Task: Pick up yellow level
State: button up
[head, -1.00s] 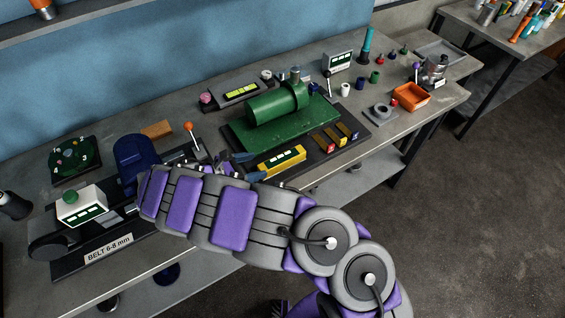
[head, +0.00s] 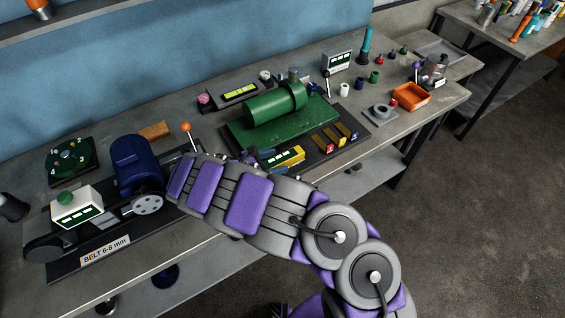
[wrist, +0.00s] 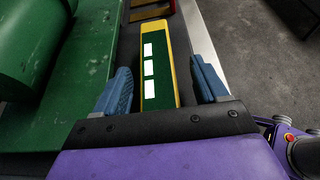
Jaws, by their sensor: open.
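The yellow level (head: 289,156) lies on the bench at the front edge of the green machine's base, partly hidden behind my arm in the head view. In the wrist view the yellow level (wrist: 158,66) has a yellow rim and a dark green face with white windows. It lies lengthwise between the two blue fingers of my gripper (wrist: 160,88). The fingers are open, one on each side, with a gap between each finger and the level. In the head view my gripper (head: 258,160) is at the level's left end, partly hidden by my arm.
The green machine (head: 272,108) stands directly behind the level; its base (wrist: 65,85) is close to the left finger in the wrist view. An orange-knobbed lever (head: 187,130) and a blue motor (head: 136,163) stand to the left.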

aim_at(272, 162)
jog(key=shift+a+f, duration=0.1)
jog(key=shift+a, duration=0.7)
jog(key=c, duration=0.6)
jog(key=shift+d, duration=0.65)
jog(key=c, duration=0.5)
jog(key=shift+c, duration=0.7)
jog(key=shift+a, duration=0.55)
jog(key=shift+c, duration=0.2)
jog(key=r, duration=0.2)
jog(key=r+p, duration=0.1)
jog(key=r, duration=0.1)
jog(key=shift+d, duration=0.4)
jog(key=s+a+r+p, duration=0.1)
jog(key=s+a+p, duration=0.1)
jog(key=s+a, duration=0.8)
jog(key=shift+s+a, duration=0.2)
jog(key=shift+s, duration=0.85)
jog(key=shift+a, duration=0.2)
